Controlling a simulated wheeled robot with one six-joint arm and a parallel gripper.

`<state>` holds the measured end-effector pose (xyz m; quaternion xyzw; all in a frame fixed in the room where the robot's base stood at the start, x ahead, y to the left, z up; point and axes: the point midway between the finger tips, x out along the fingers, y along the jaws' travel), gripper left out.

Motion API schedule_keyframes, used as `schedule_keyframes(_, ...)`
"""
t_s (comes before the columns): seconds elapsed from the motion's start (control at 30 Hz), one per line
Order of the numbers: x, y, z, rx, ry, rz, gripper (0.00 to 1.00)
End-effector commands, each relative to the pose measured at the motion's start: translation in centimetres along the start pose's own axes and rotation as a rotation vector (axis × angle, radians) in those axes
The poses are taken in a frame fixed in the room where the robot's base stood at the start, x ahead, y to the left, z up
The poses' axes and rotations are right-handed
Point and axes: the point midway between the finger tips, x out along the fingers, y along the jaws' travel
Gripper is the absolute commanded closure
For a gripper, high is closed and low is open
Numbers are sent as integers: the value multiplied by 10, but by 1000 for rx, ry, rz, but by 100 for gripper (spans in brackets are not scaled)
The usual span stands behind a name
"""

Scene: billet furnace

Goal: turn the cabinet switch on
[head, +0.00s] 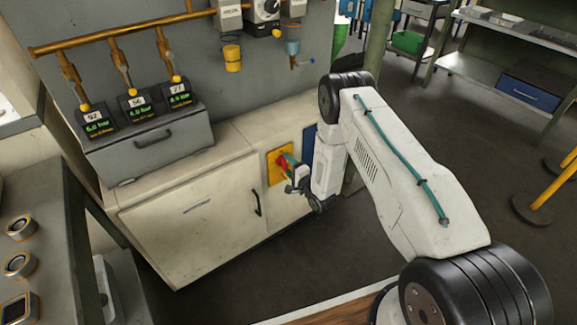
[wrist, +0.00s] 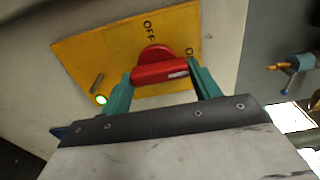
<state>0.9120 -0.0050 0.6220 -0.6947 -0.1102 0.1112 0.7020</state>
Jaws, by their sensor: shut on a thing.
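The cabinet switch is a red rotary handle (wrist: 158,70) on a yellow plate (wrist: 85,60) on the cream cabinet's front (head: 190,215). In the wrist view, OFF is printed above the handle, and a second label to its right is partly hidden. The handle lies nearly level in that view, with its white mark at the right end, towards the partly hidden label. In the head view, the switch (head: 282,162) is partly covered by my gripper (head: 293,172).
A black door handle (head: 257,203) is left of the switch. A grey box (head: 150,145) and several pressure gauges stand on the cabinet, below brass pipes (head: 120,38). A blue panel (head: 308,145) is close right of the switch, behind my arm.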

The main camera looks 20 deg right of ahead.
Motion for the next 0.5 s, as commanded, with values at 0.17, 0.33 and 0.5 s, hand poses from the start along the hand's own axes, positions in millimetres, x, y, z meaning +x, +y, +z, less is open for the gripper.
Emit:
schedule_keyframes(0.17,0,0,-1,6,3,1,61)
schedule_keyframes(0.33,0,0,-1,6,3,1,61)
schedule_keyframes(0.5,0,0,-1,6,2,1,16)
